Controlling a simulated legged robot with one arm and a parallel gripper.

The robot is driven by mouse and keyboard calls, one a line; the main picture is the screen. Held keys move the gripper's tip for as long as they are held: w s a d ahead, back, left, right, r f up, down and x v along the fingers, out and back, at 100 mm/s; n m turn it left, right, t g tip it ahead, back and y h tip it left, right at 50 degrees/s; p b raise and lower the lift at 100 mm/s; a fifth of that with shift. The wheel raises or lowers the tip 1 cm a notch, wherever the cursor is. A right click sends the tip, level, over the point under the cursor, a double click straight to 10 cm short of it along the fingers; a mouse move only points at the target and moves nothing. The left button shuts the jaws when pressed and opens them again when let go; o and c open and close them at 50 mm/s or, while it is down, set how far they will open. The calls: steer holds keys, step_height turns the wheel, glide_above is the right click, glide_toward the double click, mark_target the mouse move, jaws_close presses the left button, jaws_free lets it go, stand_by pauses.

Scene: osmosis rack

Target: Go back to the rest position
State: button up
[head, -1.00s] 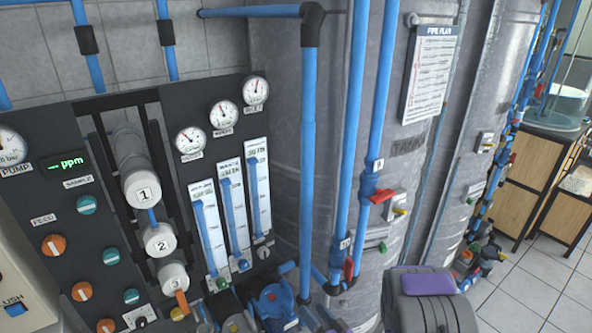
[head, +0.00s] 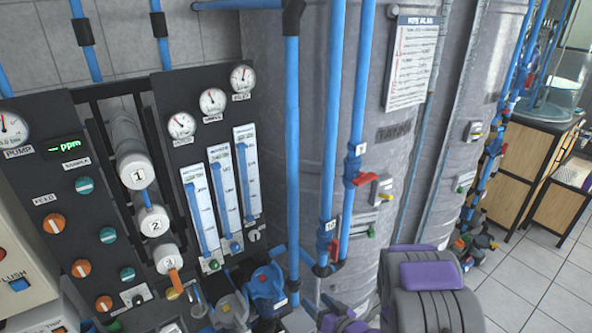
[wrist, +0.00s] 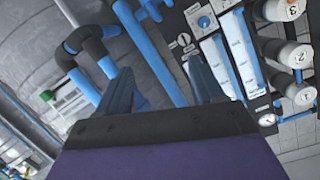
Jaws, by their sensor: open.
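My gripper (wrist: 160,95) shows in the wrist view with its two grey fingers spread apart and nothing between them. Behind the fingers are blue pipes (wrist: 146,55) and the flow-meter strips (wrist: 216,62) of the rack panel, at a distance I cannot judge. In the head view my grey and purple arm is at the bottom right, in front of the tanks. The gripper's fingers are not clearly visible there.
The osmosis rack panel (head: 72,198) with gauges, knobs and numbered white cylinders (head: 154,222) stands at left. Blue vertical pipes (head: 292,150) and grey tanks (head: 405,150) fill the middle. A wooden cabinet (head: 520,170) and clear tiled floor (head: 545,265) are at right.

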steer(key=s+d+r+g+h+b, duration=0.1)
steer(key=s+d+r+g+h, duration=0.3)
steer(key=d, duration=0.3)
steer(key=s+d+r+g+h+b, duration=0.1)
steer(key=s+d+r+g+h, duration=0.1)
steer(key=d+r+h, duration=0.4)
steer(key=s+a+r+g, duration=0.2)
steer(key=s+r, duration=0.1)
steer(key=s, duration=0.7)
steer(key=s+a+r+m+g+y+b, duration=0.1)
steer(key=s+a+r+g, duration=0.1)
steer(key=s, duration=0.9)
steer(key=s+a+r+m+g, duration=0.1)
steer(key=s+r+g, duration=0.3)
steer(key=s, duration=0.6)
steer(key=shift+s+a+r+y+b, duration=0.2)
steer(key=shift+a+r+y+b, duration=0.1)
steer(key=shift+a+r+b, duration=0.25)
steer(key=shift+f, duration=0.1)
